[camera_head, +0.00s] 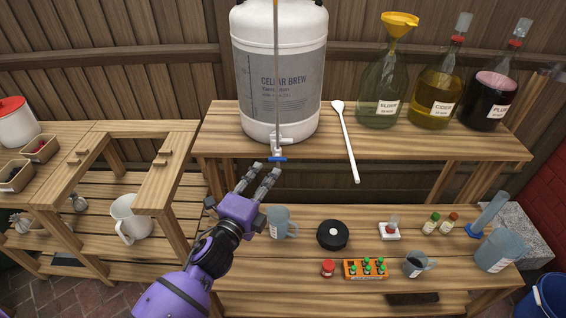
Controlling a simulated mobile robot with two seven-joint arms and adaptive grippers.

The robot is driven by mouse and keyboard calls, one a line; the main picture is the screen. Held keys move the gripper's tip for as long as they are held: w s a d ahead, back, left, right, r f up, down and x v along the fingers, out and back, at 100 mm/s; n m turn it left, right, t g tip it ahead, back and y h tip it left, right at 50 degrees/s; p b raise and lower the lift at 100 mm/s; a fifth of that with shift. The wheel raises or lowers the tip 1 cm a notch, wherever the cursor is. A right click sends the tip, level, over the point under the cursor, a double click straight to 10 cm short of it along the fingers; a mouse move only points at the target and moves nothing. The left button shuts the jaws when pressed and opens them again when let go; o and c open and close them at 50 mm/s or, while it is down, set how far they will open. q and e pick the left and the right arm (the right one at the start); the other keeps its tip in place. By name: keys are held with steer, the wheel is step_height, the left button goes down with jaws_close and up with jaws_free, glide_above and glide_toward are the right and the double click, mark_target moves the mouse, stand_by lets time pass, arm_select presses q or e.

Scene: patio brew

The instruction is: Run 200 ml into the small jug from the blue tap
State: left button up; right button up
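The blue tap handle (277,158) is on the white tap at the foot of the big white "Cellar Brew" barrel (279,85). My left gripper (266,168) is just below and left of the tap handle. Its two fingers are apart, with nothing seen between them. A grey-blue jug (278,221) stands upright on the lower bench, roughly below the tap, its handle to the right. A smaller jug (415,264) with a dark inside stands at front right, and a larger grey jug (497,252) is farther right. My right gripper is out of view.
The upper shelf (225,142) holds a white paddle (346,140) and bottles, one with a yellow funnel (399,21). The lower bench holds a black lid (332,235), an orange rack (365,269), a scale (389,230) and small vials. A white jug (129,219) stands left.

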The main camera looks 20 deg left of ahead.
mark_target(277, 161)
arm_select(q)
steer(key=w, duration=0.7)
steer(key=shift+d, duration=0.35)
jaws_close()
